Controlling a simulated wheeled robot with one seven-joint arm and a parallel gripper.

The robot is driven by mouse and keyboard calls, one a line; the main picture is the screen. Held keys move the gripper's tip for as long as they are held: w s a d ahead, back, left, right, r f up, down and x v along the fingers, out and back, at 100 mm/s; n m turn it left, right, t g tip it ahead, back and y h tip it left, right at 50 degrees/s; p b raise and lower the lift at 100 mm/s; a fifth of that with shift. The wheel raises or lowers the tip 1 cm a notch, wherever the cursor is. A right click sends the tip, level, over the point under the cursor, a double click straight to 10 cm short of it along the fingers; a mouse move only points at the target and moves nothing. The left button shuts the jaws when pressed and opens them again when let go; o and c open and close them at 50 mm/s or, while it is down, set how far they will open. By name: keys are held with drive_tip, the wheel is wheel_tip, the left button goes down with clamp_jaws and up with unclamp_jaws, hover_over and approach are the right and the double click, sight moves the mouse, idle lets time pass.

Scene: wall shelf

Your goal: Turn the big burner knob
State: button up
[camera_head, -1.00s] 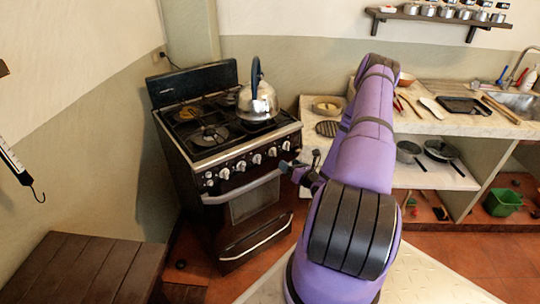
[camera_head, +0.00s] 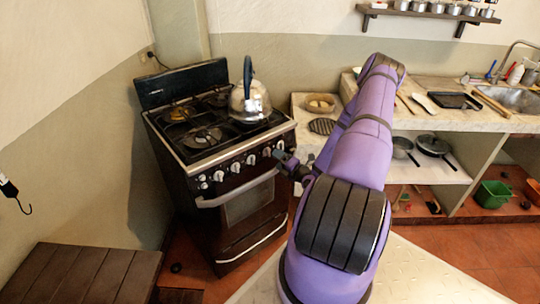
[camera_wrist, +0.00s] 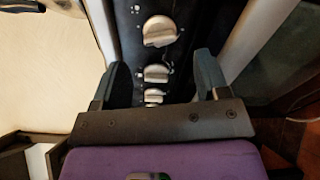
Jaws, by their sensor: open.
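The black stove (camera_head: 232,212) stands at left centre in the head view, with a row of several silver knobs along its front panel. The rightmost knob (camera_head: 280,146) is just above the tip of my gripper (camera_head: 287,158). In the wrist view my gripper (camera_wrist: 161,72) is open and empty, a dark finger on each side of the panel. A large-looking knob (camera_wrist: 160,31) shows beyond the fingertips. Two smaller-looking knobs, a middle one (camera_wrist: 156,73) and a lower one (camera_wrist: 153,96), appear between the fingers. I cannot tell whether any finger touches a knob.
The oven handle (camera_head: 237,190) runs below the knobs. A kettle (camera_head: 249,101) stands on the right burners. A counter (camera_head: 440,116) with utensils and a sink is on the right. A dark wooden bench (camera_head: 85,274) is at front left.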

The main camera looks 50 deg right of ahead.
sight(269, 154)
drive_tip(key=w, duration=0.5)
drive_tip(key=shift+w+d, duration=0.25)
drive_tip(key=shift+w, duration=0.05)
